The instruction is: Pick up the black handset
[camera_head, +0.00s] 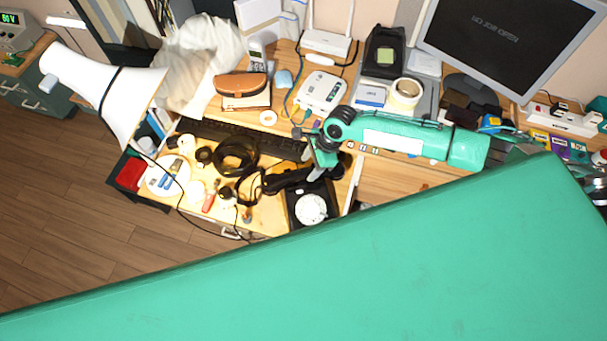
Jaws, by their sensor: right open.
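A black dial phone (296,209) with a white round dial sits near the front edge of the desk. The black handset (284,181) appears to lie at the phone's upper left, with dark cord-like loops beside it. Its right end is close to or under my right gripper, so part of it is hidden. My right gripper (322,172) comes in from the right and hangs over the upper edge of the phone. It is open, and I see nothing held. I cannot tell whether its fingers touch the handset. My left gripper is not in view.
A black keyboard (222,133) lies behind the handset. A coiled black cable (236,156) and small items crowd the left. A white lamp (108,92) leans in at left. A white router (325,44) and a monitor (497,38) stand behind. Bare wood shows right of the phone.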

